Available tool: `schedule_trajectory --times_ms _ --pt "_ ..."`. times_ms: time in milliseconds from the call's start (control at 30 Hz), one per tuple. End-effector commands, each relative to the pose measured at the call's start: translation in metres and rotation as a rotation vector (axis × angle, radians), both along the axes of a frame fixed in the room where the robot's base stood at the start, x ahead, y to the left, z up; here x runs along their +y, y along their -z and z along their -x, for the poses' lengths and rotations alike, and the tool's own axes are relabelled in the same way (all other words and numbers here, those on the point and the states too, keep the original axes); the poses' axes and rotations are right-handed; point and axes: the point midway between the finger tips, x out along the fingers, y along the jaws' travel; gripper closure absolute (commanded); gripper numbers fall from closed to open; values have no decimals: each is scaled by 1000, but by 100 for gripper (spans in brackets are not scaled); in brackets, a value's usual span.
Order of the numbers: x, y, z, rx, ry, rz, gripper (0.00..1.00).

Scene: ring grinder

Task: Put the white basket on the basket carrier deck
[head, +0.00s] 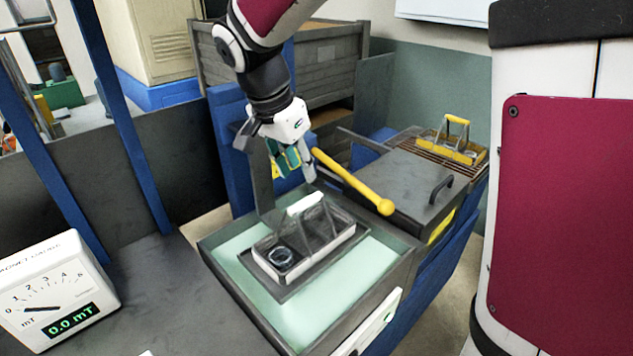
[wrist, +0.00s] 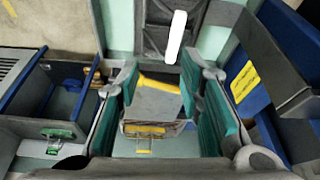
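The white basket (head: 303,252) is a shallow open tray with a mesh divider and a white upright handle (head: 304,203). It holds a dark ring part and sits on a dark grey plate (head: 276,286) within a pale green tank. I cannot tell for sure which surface is the basket carrier deck; this plate may be it. My gripper (head: 291,168) is above and behind the basket, apart from it, with green finger pads. In the wrist view my gripper (wrist: 162,95) is open and empty, and the white handle (wrist: 177,38) shows beyond the fingers, near the top.
A yellow lever (head: 350,182) with a ball end slants beside my gripper. Right of the tank are a grey lid (head: 405,185) with a dark handle and a yellow basket (head: 457,148) on a slatted rack. A meter (head: 55,292) reading 0.0 mT stands at left.

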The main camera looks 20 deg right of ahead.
Motion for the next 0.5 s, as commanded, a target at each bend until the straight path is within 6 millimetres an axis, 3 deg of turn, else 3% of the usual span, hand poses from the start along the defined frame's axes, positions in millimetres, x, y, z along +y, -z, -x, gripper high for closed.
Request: schedule_trajectory --times_ms 200,500 --pt "-24 -33 68 7 -278 -90 66" --pt "-35 -50 162 -53 -702 -79 66"
